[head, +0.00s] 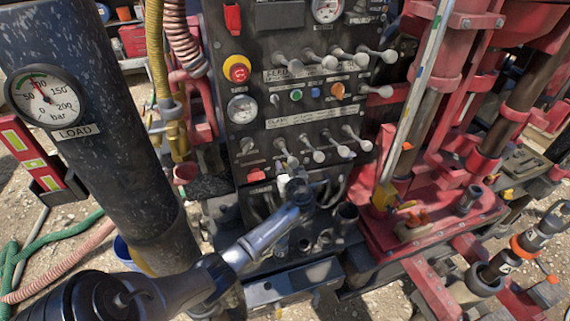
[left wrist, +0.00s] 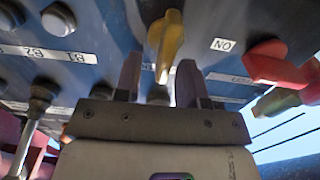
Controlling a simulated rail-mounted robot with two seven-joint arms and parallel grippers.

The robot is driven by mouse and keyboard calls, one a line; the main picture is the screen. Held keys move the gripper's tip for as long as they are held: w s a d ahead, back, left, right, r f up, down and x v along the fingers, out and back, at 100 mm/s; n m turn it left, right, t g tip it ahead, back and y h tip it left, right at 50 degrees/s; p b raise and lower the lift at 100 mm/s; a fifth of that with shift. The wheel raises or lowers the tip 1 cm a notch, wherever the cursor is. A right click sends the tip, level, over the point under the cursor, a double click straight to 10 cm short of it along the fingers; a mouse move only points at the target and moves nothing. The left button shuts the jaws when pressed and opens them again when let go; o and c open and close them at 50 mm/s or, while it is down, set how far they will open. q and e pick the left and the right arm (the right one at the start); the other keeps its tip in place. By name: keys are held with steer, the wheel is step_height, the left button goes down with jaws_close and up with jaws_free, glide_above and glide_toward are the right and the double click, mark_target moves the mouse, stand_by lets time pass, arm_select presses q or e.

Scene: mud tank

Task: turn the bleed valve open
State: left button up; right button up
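My left gripper (head: 290,184) is at the lower part of the dark control panel (head: 256,145) in the head view. In the left wrist view my left gripper (left wrist: 158,85) has its two dark fingers spread apart. A yellow handle (left wrist: 167,38) shows between and beyond the fingertips, its lower end in the gap. I cannot tell whether a finger touches it. No readable label confirms it as the bleed valve. In the head view the wrist hides most of this spot.
Several grey levers (head: 318,156) stick out above the gripper. A red knob (left wrist: 275,63) is right of the fingers in the left wrist view. A pressure gauge (head: 45,96) is on a dark column at left. Red rig framework (head: 430,215) stands at right.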

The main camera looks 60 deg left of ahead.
arm_select(q)
steer(key=shift+a, duration=0.35)
steer(key=c, duration=0.6)
steer(key=shift+o, duration=0.2)
steer(key=shift+w, duration=0.1)
